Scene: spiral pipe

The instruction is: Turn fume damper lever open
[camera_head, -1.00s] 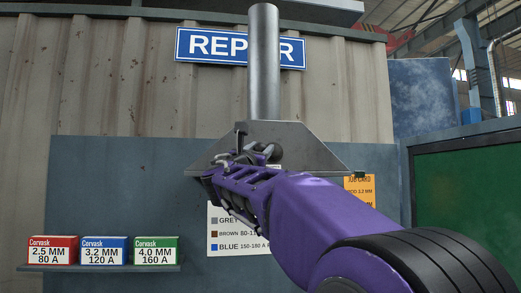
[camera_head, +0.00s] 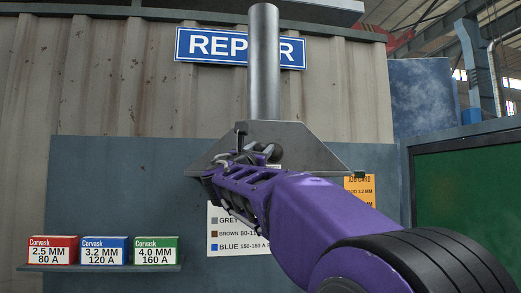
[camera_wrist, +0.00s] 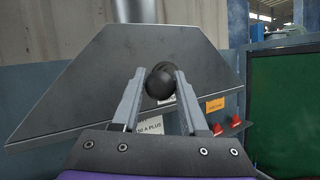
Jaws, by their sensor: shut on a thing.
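The fume hood (camera_head: 315,150) is a grey metal trapezoid with a vertical pipe (camera_head: 264,65) rising from its top. The hood also fills much of the wrist view (camera_wrist: 100,85). The damper lever's black ball knob (camera_wrist: 159,82) shows in the wrist view in front of the hood face, between my gripper's two fingertips. My gripper (camera_wrist: 157,85) is shut on this knob. In the head view my gripper (camera_head: 243,153) is at the hood's front, left of its middle, and a short dark upright piece (camera_head: 240,138) shows beside it. The rest of the lever is mostly hidden behind my fingers and the knob.
A shelf (camera_head: 100,268) with red (camera_head: 52,251), blue (camera_head: 103,251) and green (camera_head: 155,251) boxes is at lower left. A blue REPAIR sign (camera_head: 215,45) hangs behind the pipe. A green panel (camera_head: 470,185) stands at right. An orange card (camera_head: 359,187) is on the wall.

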